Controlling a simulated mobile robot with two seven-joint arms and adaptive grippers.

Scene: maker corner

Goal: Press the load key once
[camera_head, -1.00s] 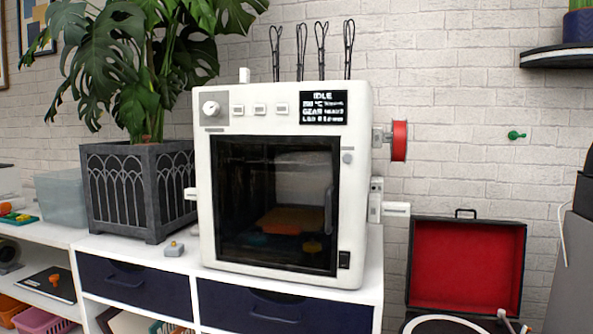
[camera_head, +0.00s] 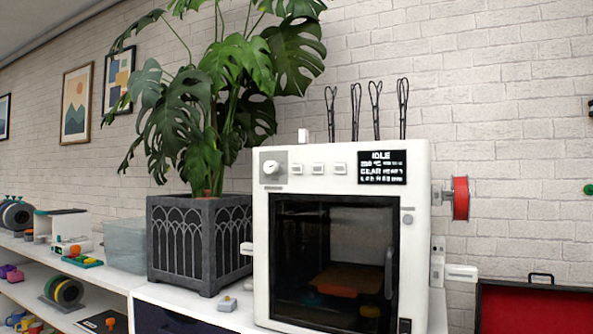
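A white 3D printer (camera_head: 415,235) with a dark glass door stands on a white cabinet in the head view. Its top front panel has a round knob (camera_head: 270,168) and a row of three small keys (camera_head: 318,169); their labels are too small to read. The black display (camera_head: 382,167) reads IDLE on its top line, with smaller blurred lines below. A round grey button (camera_head: 407,219) sits below the display, right of the door. I cannot tell which key is the load key. Neither of my grippers is in view.
A leafy plant in a dark planter (camera_head: 198,245) stands left of the printer. A red spool (camera_head: 460,198) and a white lever (camera_head: 461,272) stick out on its right side. A small grey block (camera_head: 227,304) lies on the cabinet (camera_head: 180,297). An open red-lined case (camera_head: 535,308) is at lower right.

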